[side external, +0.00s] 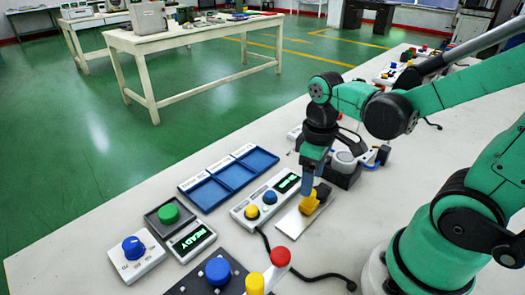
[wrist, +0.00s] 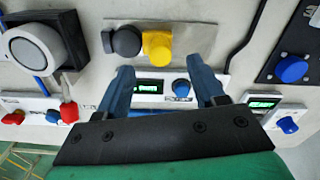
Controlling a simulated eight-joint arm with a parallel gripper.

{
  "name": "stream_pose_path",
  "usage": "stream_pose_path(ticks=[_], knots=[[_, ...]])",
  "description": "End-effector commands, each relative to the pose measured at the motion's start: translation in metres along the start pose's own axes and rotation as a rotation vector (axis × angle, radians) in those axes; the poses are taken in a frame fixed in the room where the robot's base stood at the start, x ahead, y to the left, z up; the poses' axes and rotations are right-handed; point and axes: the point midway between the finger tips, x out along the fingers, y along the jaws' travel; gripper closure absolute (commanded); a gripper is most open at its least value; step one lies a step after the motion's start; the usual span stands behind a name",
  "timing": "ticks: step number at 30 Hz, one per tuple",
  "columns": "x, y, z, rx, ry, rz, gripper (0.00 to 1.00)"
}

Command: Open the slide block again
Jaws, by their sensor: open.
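A yellow block (side external: 309,206), which looks like the slide block's handle, stands on a pale flat plate (side external: 292,226). In the wrist view the yellow block (wrist: 157,49) sits beside a dark grey round part (wrist: 125,41). My gripper (side external: 309,184) points down close to the block in the side view. In the wrist view my gripper (wrist: 165,80) has its two blue fingers well apart with nothing held between them. The block shows beyond the fingertips there; I cannot tell whether they touch. How far the slide stands open is not clear.
A panel (side external: 265,197) with a display and yellow and blue knobs lies left of the plate. Blue trays (side external: 229,177), a green button (side external: 168,213) and a READY display (side external: 193,240) lie farther left. A round-topped machine (side external: 345,164) stands behind. Black cables cross the bench.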

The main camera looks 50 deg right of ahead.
Motion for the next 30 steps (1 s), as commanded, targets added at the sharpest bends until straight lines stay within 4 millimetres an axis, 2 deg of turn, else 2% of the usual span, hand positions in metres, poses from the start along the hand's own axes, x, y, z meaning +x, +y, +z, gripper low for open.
stream_pose_path(ticks=[12, 25, 26, 30], knots=[[0.037, 0.000, -0.001, 0.001, 0.003, 0.002, 0.38], [0.043, 0.000, 0.000, 0.002, 0.003, 0.002, 0.38], [0.043, 0.000, 0.000, 0.002, 0.003, 0.002, 0.40], [0.043, 0.000, 0.000, 0.002, 0.003, 0.002, 0.80]])
